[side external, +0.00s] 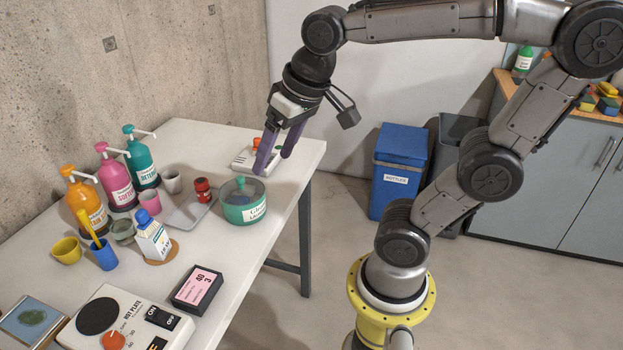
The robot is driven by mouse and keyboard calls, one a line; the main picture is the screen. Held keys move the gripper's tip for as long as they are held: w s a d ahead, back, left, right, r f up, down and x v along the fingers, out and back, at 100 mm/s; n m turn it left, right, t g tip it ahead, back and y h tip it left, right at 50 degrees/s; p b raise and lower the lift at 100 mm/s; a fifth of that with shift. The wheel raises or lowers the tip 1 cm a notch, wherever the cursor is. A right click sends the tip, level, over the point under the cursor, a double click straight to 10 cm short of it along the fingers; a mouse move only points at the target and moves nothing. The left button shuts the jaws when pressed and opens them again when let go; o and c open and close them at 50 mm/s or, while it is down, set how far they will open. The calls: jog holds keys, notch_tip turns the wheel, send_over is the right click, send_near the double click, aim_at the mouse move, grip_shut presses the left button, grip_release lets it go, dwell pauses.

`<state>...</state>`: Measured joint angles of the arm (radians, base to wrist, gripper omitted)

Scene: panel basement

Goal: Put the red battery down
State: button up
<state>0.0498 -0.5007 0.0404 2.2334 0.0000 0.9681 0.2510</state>
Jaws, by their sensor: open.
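A small red cylinder with a darker band (202,193), which looks like the red battery, stands upright on a thin grey plate (185,217) on the white table. It is too small to be sure what it is. My gripper (274,164) is open, with its purple fingers pointing down over the table's far right part. Nothing shows between the fingers. The gripper is to the right of the red cylinder and apart from it.
A green tub (243,211) stands below my gripper in the picture. A white device (243,158) is partly hidden behind the fingers. Pump bottles (116,183), cups and a carton (152,238) crowd the left. A hot plate (125,320) and a dark box (198,290) are in front.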

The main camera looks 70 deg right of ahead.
jog(key=s+a+f+n+t, duration=0.1)
jog(key=s+f+n, duration=0.2)
jog(key=s, duration=0.3)
jog(key=shift+s+f, duration=0.3)
jog(key=shift+s, duration=0.05)
dwell(0.8)
